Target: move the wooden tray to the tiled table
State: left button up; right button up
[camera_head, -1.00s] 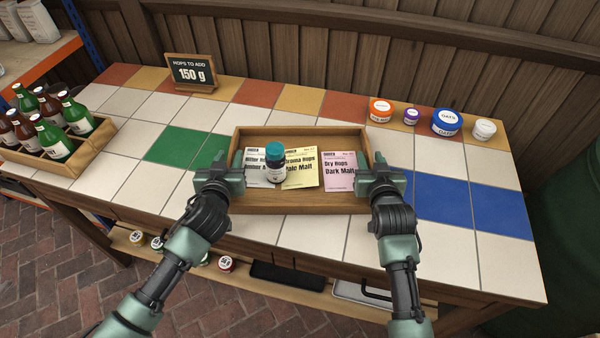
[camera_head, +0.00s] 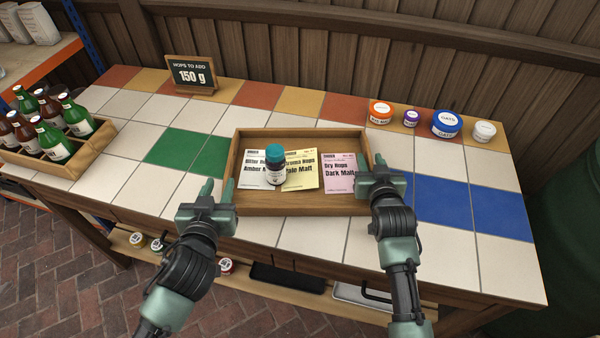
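The wooden tray (camera_head: 300,207) stands flat on the tiled table (camera_head: 440,245), near the middle of its front edge. It holds a dark bottle with a teal cap (camera_head: 275,168) and several paper packets, among them a pink one (camera_head: 339,174). My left gripper (camera_head: 217,188) is open, with its two fingers apart, at the front left corner of the tray. It holds nothing. My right gripper (camera_head: 378,164) is at the tray's right wall, with its fingers close together and seemingly shut on that wall; its hand hides part of the wall.
A crate of bottles (camera_head: 90,155) stands at the left. A sign (camera_head: 191,74) stands at the back. Several jars, including a blue one (camera_head: 446,124), stand at the back right. Tiles right of the tray are clear. A shelf (camera_head: 120,240) lies below.

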pick_arm(q)
jog(key=shift+s, duration=0.1)
pick_arm(e)
jog(key=v, duration=1.2)
